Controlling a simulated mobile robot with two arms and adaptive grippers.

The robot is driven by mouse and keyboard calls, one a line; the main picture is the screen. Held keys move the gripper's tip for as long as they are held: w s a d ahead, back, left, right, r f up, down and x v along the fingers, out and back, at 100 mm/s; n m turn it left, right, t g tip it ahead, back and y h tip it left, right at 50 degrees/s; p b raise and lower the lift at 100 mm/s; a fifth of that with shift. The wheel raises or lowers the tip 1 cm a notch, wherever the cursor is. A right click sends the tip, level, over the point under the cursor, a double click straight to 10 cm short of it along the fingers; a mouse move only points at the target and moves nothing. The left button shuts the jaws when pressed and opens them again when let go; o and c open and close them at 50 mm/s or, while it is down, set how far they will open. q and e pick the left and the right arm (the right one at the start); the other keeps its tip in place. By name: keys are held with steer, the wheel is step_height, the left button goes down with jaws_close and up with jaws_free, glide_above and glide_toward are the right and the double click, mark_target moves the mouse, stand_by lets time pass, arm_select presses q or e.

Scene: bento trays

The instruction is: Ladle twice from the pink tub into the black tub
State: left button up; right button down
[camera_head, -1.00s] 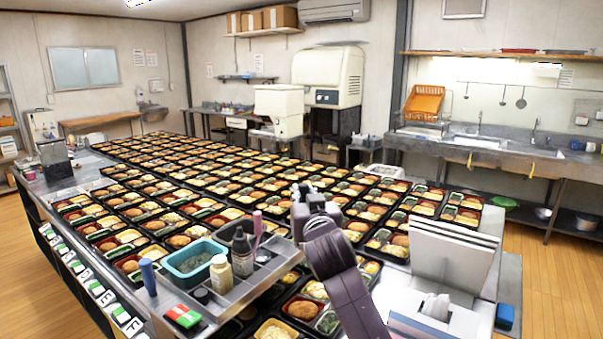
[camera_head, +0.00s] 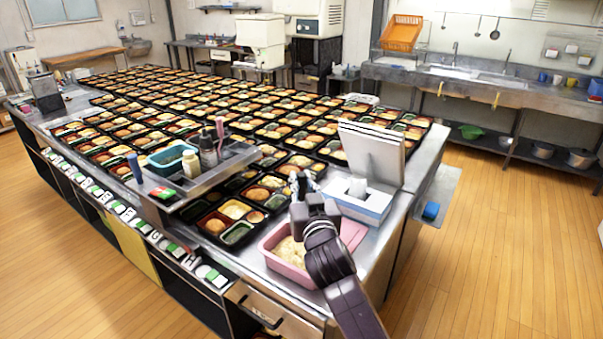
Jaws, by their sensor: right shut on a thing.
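The pink tub (camera_head: 284,268) stands on the near end of the steel counter and holds pale, rice-like food. More pink (camera_head: 352,234) shows right of my arm; I cannot tell if it is the same tub. My right gripper (camera_head: 300,184) is above and beyond the pink tub, and my arm covers part of the tub. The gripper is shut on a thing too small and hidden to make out. I cannot pick out a ladle or the black tub for certain. My left gripper is not in view.
A steel caddy (camera_head: 205,180) holds a teal tub (camera_head: 172,156), bottles and a pink-handled tool (camera_head: 220,128). Rows of filled bento trays cover the counter. A tissue box (camera_head: 358,203) and white panels (camera_head: 372,150) stand right of my gripper. The floor at right is clear.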

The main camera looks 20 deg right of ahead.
mark_target(302, 197)
steer(key=shift+w+f, duration=0.15)
steer(key=shift+f, duration=0.2)
steer(key=f+b, duration=0.3)
steer(key=shift+w, duration=0.2)
step_height(302, 197, down, 9)
steer(key=b, duration=0.7)
steer(key=shift+s, duration=0.1)
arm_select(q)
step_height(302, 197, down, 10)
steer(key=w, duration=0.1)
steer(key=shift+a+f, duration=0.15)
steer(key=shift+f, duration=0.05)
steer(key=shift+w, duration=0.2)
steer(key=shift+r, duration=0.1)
